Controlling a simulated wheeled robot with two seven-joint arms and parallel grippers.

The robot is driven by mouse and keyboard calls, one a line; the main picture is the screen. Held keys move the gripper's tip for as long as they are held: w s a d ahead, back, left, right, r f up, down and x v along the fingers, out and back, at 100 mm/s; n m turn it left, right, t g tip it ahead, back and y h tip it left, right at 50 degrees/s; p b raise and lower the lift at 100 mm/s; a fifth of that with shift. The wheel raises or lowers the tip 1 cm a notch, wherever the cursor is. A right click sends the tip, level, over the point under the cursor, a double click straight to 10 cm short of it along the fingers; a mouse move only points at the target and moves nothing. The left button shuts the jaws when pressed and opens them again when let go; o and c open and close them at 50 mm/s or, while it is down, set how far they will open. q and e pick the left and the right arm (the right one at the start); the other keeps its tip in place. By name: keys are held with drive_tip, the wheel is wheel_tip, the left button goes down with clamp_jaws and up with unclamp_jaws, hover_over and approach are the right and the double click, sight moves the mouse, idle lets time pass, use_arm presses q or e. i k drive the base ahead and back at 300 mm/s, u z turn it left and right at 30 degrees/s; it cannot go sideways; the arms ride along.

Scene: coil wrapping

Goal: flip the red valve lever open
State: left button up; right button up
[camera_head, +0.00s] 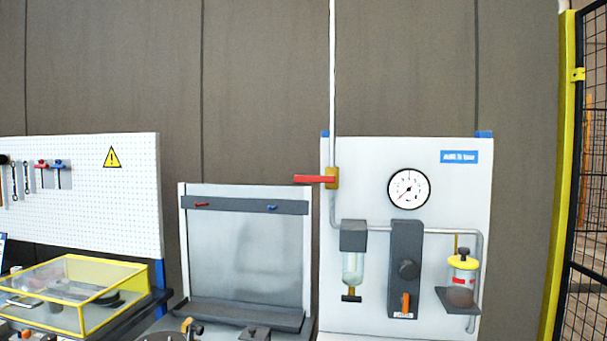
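The red valve lever (314,179) is at the upper left edge of the white panel. It lies horizontal and points left from a brass valve body (332,178). The valve sits on a thin vertical grey pipe (332,80), so the lever is across the pipe. Neither of my grippers shows in the head view, and nothing touches the lever.
The white panel (455,200) carries a round gauge (408,189), a filter bowl (353,265), a dark regulator block (406,245) and a yellow-topped canister (462,264). A yellow-framed clear box (75,290) and a pegboard (120,200) are at left. Space left of the lever is clear.

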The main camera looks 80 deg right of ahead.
sight(297, 178)
drive_tip(key=k, duration=0.3)
drive_tip(key=z, duration=1.8)
drive_tip(key=i, duration=0.2)
drive_tip(key=z, duration=0.7)
